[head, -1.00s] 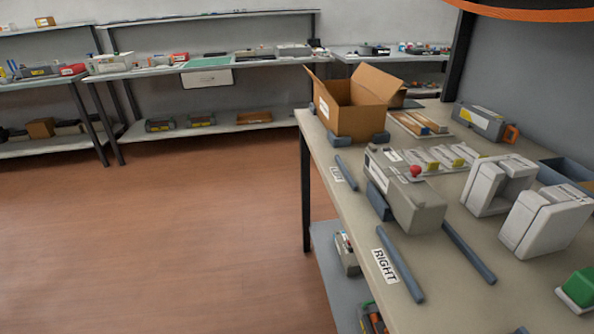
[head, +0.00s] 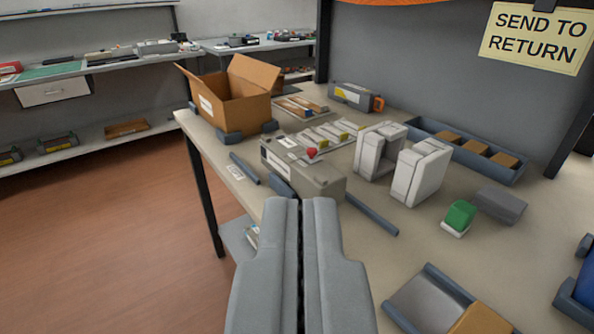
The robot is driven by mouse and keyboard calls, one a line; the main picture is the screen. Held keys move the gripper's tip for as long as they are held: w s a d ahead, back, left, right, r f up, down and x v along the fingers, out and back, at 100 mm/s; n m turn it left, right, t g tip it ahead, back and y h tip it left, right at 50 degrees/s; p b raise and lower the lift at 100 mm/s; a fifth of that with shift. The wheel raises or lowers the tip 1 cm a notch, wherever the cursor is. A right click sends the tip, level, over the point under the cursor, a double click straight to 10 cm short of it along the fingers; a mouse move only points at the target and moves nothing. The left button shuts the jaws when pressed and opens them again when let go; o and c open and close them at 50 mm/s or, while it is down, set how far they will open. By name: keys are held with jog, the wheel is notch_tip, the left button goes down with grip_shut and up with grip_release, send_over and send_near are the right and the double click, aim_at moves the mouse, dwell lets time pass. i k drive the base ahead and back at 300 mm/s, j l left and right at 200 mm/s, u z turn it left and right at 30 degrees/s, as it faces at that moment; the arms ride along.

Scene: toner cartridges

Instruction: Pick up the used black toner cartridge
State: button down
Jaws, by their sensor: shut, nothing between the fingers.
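My gripper (head: 302,204) points forward from the bottom of the head view, its two grey fingers together with only a thin dark seam between them. It hides part of the workbench (head: 400,242). I cannot tell for sure which thing is the used black toner cartridge. A long grey cartridge-like unit (head: 352,97) with a yellow label and an orange handle lies at the back of the bench, well beyond my gripper. A grey box-shaped machine (head: 318,179) with a red knob stands just beyond my fingertips in the picture.
An open cardboard box (head: 240,104) stands at the far left corner. Two light upright units (head: 420,172) stand right of the machine. A blue-grey tray (head: 510,172) holds brown blocks. A green-topped block (head: 459,216) is nearer. A "SEND TO RETURN" sign (head: 537,36) hangs at upper right.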

aim_at(280, 154)
jog(key=i+j+z, duration=0.2)
jog(key=j, duration=0.15)
jog(key=i+j+z, duration=0.2)
jog(key=j, duration=0.15)
jog(key=j+z, duration=0.2)
jog(key=j, duration=0.2)
jog(key=i, duration=0.05)
